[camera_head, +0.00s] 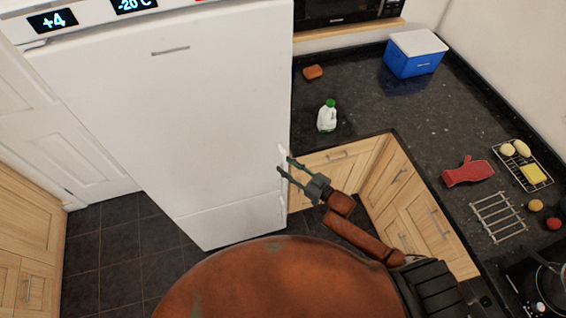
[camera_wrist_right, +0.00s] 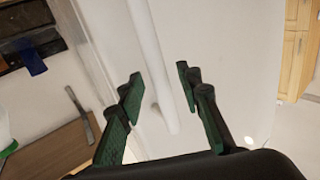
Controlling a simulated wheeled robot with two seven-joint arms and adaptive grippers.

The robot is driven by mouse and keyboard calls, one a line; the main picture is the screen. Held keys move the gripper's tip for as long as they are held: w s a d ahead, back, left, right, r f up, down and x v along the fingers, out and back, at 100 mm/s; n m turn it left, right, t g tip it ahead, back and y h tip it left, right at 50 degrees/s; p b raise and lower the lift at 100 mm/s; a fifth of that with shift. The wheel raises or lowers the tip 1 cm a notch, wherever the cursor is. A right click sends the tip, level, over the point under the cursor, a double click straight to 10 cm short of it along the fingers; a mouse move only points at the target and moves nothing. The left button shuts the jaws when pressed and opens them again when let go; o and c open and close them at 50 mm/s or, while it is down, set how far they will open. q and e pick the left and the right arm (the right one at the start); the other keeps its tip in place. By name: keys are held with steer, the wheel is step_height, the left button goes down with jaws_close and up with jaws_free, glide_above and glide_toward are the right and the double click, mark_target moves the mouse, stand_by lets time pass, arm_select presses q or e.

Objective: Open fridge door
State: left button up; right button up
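The white fridge (camera_head: 165,110) stands upright at the left of the head view, and its upper door is shut. Its door handle (camera_head: 282,158) is a short white bar at the door's right edge. My right gripper (camera_head: 283,166) is open at this handle. In the right wrist view the white handle bar (camera_wrist_right: 150,70) runs between the two open green fingers (camera_wrist_right: 160,95), with a gap on each side. A second, lower handle (camera_head: 282,204) sits on the lower door. My left gripper is not in the head view.
A dark granite counter (camera_head: 375,110) runs right of the fridge, carrying a white bottle (camera_head: 327,116), a blue cooler box (camera_head: 414,58), a red mitt (camera_head: 467,172) and a wire rack (camera_head: 498,216). Wooden cabinets (camera_head: 410,210) stand below. Dark tiled floor (camera_head: 120,245) is free before the fridge.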

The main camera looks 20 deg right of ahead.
steer(key=shift+x, duration=1.15)
steer(key=shift+c, duration=0.5)
jaws_close()
